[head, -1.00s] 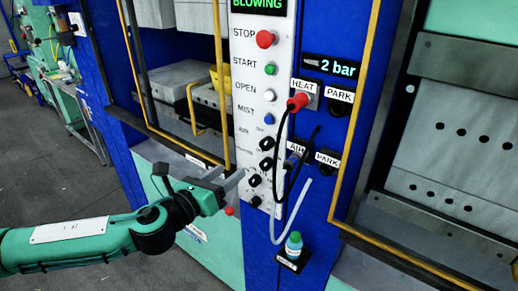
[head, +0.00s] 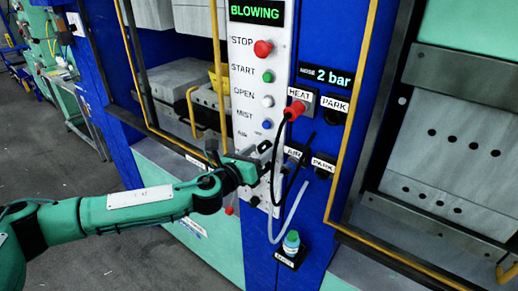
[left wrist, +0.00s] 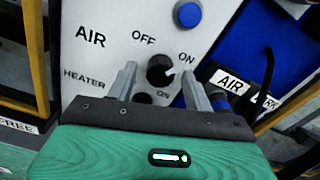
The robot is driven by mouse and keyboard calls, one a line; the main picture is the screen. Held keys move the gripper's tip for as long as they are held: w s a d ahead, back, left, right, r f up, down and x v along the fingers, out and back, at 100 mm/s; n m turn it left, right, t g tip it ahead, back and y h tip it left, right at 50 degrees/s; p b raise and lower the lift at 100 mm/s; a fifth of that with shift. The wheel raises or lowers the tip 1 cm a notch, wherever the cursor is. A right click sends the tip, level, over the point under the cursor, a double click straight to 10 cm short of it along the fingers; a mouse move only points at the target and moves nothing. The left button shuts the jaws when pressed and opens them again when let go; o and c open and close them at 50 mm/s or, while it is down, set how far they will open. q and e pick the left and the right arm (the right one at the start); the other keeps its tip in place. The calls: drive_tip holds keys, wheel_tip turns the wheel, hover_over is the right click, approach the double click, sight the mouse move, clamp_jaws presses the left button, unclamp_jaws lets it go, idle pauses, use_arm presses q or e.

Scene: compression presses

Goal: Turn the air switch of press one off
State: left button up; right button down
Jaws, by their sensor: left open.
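The air switch (left wrist: 159,70) is a black rotary knob on the white control panel (left wrist: 105,20), between the labels AIR, OFF and ON. Its white pointer is turned to the right, towards ON. My left gripper (left wrist: 159,76) is open in the left wrist view, with one finger on each side of the knob. Whether the fingers touch it I cannot tell. In the head view the left gripper (head: 258,154) is at the panel below the blue MIST button (head: 267,124) and largely hides the air switch. My right gripper is not in view.
The panel's display (head: 256,11) reads BLOWING. To the right, a red HEAT plug (head: 295,108) with a black cable and a blue AIR connector (head: 294,158) sit close to the gripper. A HEATER knob (left wrist: 142,98) lies just below the air switch.

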use_arm(q)
drive_tip(key=shift+w+d, duration=0.15)
drive_tip(key=shift+w, duration=0.05)
drive_tip(key=c, duration=1)
drive_tip(key=shift+n, duration=0.3)
drive_tip(key=shift+f+n, duration=0.1)
drive_tip(key=shift+n, duration=0.7)
drive_tip(key=n, duration=0.3)
drive_tip(key=shift+n, duration=0.3)
drive_tip(key=n, duration=0.6)
